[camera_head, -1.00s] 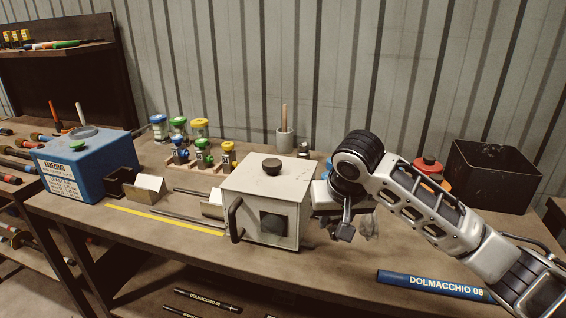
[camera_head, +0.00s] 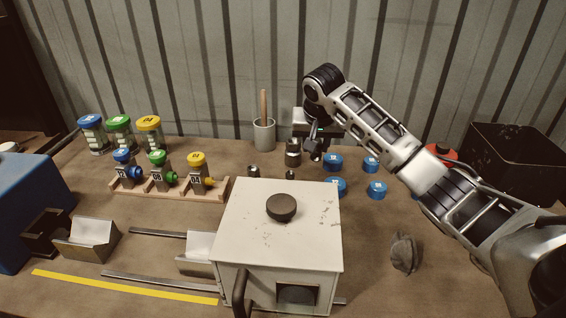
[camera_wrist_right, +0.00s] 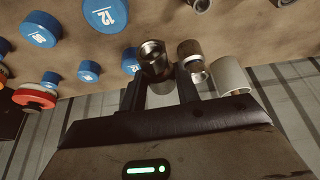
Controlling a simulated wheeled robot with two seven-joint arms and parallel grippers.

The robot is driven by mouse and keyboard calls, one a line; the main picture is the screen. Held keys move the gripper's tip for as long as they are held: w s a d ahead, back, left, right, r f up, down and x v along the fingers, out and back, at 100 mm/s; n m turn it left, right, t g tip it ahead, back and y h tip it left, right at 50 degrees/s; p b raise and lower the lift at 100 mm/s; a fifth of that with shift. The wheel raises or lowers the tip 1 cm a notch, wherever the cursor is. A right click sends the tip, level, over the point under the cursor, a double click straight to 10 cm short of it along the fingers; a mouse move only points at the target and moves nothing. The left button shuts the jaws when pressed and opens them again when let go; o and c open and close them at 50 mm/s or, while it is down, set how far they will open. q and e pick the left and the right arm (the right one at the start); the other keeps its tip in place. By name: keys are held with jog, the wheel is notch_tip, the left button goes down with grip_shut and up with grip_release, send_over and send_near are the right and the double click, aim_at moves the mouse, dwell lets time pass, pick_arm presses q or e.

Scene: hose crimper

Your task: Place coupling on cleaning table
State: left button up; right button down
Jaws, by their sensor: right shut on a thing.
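My right gripper (camera_head: 313,148) reaches down at the back of the bench, between a standing metal coupling (camera_head: 293,152) and the blue caps. In the right wrist view its two dark fingers (camera_wrist_right: 158,88) are shut on a shiny metal coupling (camera_wrist_right: 153,60). In the head view the held coupling is mostly hidden by the gripper. I cannot tell whether it touches the bench. The other metal coupling also shows beside the fingers in the wrist view (camera_wrist_right: 192,58). I cannot make out a separate cleaning table. My left gripper is not in view.
A white crimper box (camera_head: 280,230) stands in front. Several blue caps (camera_head: 376,190) lie right of the gripper. A grey cup (camera_head: 264,136) with a wooden handle stands to its left. Smaller metal fittings (camera_head: 253,171) stand close by. A black bin (camera_head: 515,160) is back right.

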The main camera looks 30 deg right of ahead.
aim_at(317, 155)
jog(key=f, duration=0.7)
jog(key=shift+s+f+p, duration=0.25)
jog(key=shift+f+p, duration=0.05)
jog(key=shift+f, duration=0.1)
jog(key=shift+f, duration=0.1)
jog(key=c, duration=1)
grip_release()
jog(key=shift+c, duration=0.2)
jog(key=b+v, duration=0.1)
jog(key=v, duration=1.1)
